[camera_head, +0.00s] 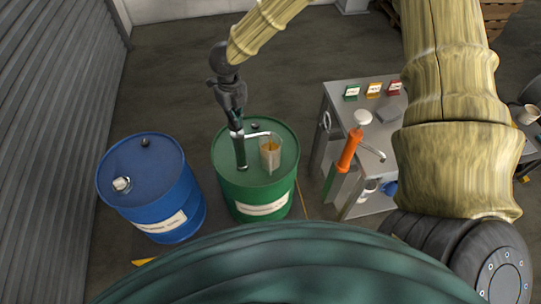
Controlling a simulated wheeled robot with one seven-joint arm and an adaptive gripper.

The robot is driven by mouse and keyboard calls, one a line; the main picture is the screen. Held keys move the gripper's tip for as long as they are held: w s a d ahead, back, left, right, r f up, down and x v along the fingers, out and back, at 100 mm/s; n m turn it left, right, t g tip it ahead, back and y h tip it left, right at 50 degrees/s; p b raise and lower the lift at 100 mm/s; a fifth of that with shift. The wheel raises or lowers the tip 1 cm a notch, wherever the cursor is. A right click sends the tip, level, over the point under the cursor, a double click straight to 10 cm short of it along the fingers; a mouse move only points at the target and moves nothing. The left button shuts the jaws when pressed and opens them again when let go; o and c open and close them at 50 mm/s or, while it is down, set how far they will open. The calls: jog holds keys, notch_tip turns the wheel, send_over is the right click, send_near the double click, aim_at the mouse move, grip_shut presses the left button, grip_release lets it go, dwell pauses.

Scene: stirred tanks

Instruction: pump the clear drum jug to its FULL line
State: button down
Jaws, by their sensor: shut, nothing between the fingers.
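The clear jug (270,158) stands upright on top of the green drum (252,207), right of the drum's pump. It looks tan inside with an orange patch near the top; its level and FULL line are too small to read. A dark hand pump (241,155) rises from the drum lid, and its pale spout (257,134) reaches right to over the jug. My gripper (236,128) points down at the top of the pump, shut and with nothing held. I cannot tell whether it touches the pump; the pump's top is hidden behind the fingers.
A blue drum (180,205) with a white cap stands to the left. An orange pump (349,150) with a white knob is at the right, by a grey workbench (338,93) carrying green, orange and red cards. A shutter wall (55,120) lines the left. Floor behind the drums is clear.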

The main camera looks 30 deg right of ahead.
jog(key=shift+f+b, duration=0.5)
jog(key=shift+f, duration=0.8)
jog(key=shift+r+p, duration=2.3)
jog(key=shift+r, duration=1.5)
jog(key=shift+f+b, duration=0.8)
jog(key=shift+f, duration=0.9)
jog(key=shift+r, duration=0.15)
jog(key=shift+r+p, duration=0.8)
jog(key=shift+r, duration=0.8)
